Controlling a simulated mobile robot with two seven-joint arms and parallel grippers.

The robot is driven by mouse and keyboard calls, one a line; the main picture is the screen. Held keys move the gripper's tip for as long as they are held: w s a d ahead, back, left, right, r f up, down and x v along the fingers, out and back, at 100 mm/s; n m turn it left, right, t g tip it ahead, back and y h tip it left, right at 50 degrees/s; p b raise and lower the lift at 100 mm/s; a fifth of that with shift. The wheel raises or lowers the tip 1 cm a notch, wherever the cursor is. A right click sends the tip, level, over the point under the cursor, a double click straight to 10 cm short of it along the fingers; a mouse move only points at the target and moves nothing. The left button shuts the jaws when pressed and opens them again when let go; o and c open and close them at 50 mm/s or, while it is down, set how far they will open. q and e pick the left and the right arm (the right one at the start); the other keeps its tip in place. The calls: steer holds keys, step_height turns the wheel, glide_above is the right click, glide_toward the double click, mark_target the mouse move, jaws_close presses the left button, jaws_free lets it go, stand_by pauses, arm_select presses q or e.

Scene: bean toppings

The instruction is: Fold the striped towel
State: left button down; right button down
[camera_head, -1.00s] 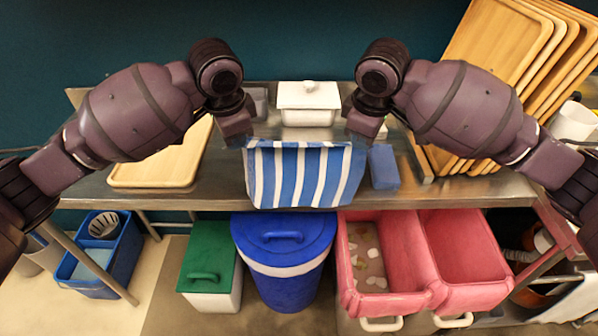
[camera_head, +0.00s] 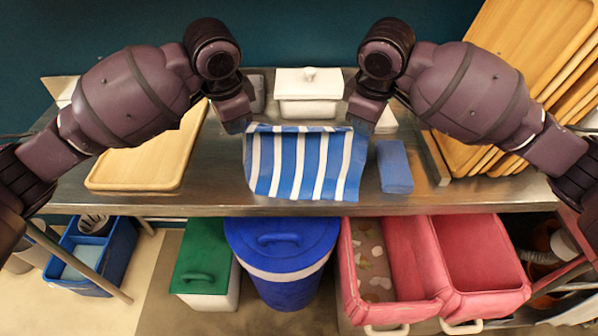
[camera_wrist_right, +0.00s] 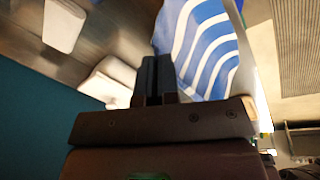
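The blue-and-white striped towel (camera_head: 305,165) is spread between my two grippers, its far edge at their fingertips and its near part by the table's front edge. It also shows in the right wrist view (camera_wrist_right: 205,45), beside the fingers. My left gripper (camera_head: 243,125) is at the towel's far left corner and appears shut on it; its fingertips are partly hidden by the gripper body. My right gripper (camera_head: 358,125) is at the far right corner. In the right wrist view its fingers (camera_wrist_right: 152,78) are together, with towel cloth at them.
A folded blue cloth (camera_head: 394,167) lies right of the towel. A lidded white container (camera_head: 309,92) stands behind it. A wooden tray (camera_head: 145,165) lies left, and several trays (camera_head: 510,75) lean at right. Bins, including a blue one (camera_head: 280,262), stand below the table's front edge.

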mark_target(245, 186)
arm_select(q)
steer(key=shift+a, duration=0.1)
arm_select(e)
steer(key=shift+d, duration=0.1)
